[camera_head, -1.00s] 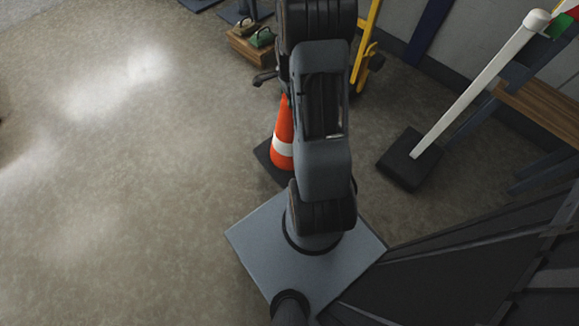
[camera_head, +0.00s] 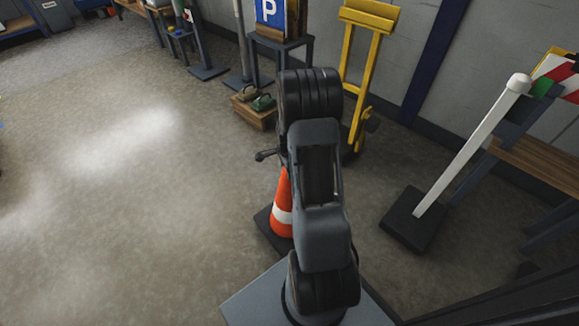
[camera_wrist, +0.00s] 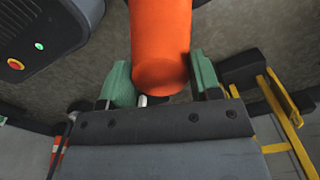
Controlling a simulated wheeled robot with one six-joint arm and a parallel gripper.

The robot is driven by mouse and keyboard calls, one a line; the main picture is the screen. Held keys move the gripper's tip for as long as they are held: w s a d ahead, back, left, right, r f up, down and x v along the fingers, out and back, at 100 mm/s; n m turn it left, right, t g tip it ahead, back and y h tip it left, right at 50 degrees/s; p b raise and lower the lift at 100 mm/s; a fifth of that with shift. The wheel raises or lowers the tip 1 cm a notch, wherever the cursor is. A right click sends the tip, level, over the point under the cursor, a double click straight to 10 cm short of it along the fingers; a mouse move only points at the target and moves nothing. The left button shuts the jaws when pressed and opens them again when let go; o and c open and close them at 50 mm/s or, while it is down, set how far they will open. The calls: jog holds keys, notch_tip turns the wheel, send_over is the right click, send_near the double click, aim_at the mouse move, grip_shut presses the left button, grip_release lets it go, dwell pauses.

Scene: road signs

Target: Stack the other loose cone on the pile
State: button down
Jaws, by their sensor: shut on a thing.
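In the wrist view, my gripper (camera_wrist: 160,64) has its two green fingers on either side of the narrow end of an orange cone (camera_wrist: 160,35). It is shut on this cone; the cone's wide part runs out of the top of that view. In the head view, an orange cone (camera_head: 281,222) with a white band and dark square base shows just left of my arm. My arm hides its top and the gripper, so I cannot tell whether it is the held cone. No pile of cones is clearly visible in the head view.
A wooden crate (camera_head: 250,114) lies behind my arm. A white post (camera_head: 470,150) on a dark base (camera_head: 413,222) and a bench are at right. The floor (camera_head: 110,230) at left is clear.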

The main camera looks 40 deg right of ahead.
jog(key=shift+f+b, duration=0.4)
jog(key=shift+f, duration=1.35)
jog(key=shift+c, duration=1.6)
grip_release()
jog(key=shift+f, duration=0.1)
jog(key=shift+f+b, duration=0.1)
jog(key=shift+b, duration=0.2)
